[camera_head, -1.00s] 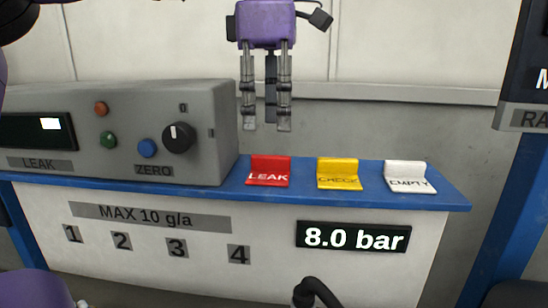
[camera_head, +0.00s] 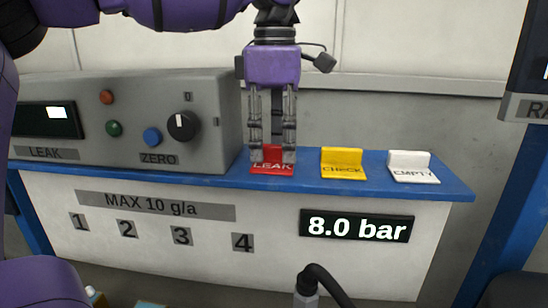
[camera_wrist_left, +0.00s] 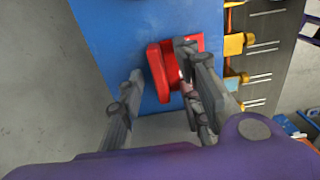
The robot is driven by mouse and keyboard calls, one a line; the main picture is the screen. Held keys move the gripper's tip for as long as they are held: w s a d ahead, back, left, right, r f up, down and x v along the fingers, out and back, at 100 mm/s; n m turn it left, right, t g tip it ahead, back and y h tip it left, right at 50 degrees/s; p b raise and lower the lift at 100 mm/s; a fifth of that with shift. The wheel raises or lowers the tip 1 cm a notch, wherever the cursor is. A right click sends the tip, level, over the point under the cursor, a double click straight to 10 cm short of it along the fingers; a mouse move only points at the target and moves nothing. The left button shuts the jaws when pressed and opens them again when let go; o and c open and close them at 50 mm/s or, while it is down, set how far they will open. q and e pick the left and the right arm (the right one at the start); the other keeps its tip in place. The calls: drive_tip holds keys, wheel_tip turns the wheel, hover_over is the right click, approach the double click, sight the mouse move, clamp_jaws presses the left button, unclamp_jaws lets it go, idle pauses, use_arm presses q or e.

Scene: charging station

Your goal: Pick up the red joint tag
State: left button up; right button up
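The red joint tag (camera_head: 272,168), marked LEAK, sits on the blue shelf (camera_head: 220,170). It has a flat base and a raised back part. My left gripper (camera_head: 272,150) points straight down over it, with its fingertips at the height of the raised part. In the left wrist view the red tag (camera_wrist_left: 172,70) shows between and beyond the spread fingers of the left gripper (camera_wrist_left: 155,85), nearer the right-hand fingers. The left gripper is open. I cannot tell whether a finger touches the tag. My right gripper is not in view.
A yellow CHECK tag (camera_head: 342,163) and a white EMPTY tag (camera_head: 412,167) stand to the right on the shelf. A grey leak tester (camera_head: 75,95) with buttons and a knob stands close on the left. A wall rises behind. A black hose (camera_head: 325,280) shows at the bottom.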

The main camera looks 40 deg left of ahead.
use_arm(q)
clamp_jaws()
drive_tip(key=shift+r, duration=0.1)
